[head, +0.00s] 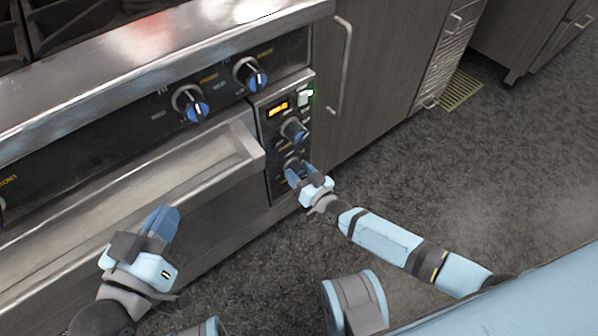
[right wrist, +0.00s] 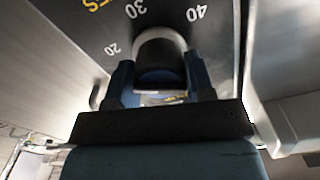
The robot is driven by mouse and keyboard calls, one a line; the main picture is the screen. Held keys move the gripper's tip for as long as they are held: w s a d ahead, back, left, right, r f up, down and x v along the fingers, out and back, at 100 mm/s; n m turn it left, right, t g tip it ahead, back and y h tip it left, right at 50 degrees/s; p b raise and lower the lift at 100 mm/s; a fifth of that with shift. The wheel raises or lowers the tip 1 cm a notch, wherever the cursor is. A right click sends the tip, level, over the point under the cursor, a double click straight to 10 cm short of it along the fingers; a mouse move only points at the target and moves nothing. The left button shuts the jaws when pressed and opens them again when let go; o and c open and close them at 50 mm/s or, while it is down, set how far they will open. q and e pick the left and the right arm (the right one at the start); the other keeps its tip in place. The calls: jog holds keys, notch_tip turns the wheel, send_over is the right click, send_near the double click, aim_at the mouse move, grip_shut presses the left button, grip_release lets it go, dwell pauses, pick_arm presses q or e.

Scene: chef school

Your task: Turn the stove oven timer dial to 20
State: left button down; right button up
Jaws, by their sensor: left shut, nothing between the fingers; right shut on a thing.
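The stove's narrow control panel (head: 262,122) is at the center of the head view. Its lower knob, the timer dial (right wrist: 160,52), is held between the two fingers of my right gripper (head: 299,173), which mostly hides it in the head view. My right gripper (right wrist: 161,82) is shut on the dial in the right wrist view. White marks 20, 30 and 40 show on the black panel around the dial. Which mark the dial points to cannot be told. My left gripper (head: 163,222) is shut and empty, in front of the drawer front at lower left.
Two burner knobs (head: 191,104) (head: 250,75) are to the left. A steel oven handle (head: 200,185) juts out beside the panel. The floor at right is clear.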

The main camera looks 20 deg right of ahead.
jog(key=o, duration=0.9)
pick_arm(q)
notch_tip(320, 180, up, 6)
jog(key=t+p, duration=0.2)
jog(key=p, duration=0.2)
jog(key=shift+a+n+t, duration=0.25)
jog(key=shift+n+t, duration=0.05)
pick_arm(e)
jog(key=shift+v, duration=7)
pick_arm(q)
jog(key=shift+r, duration=0.1)
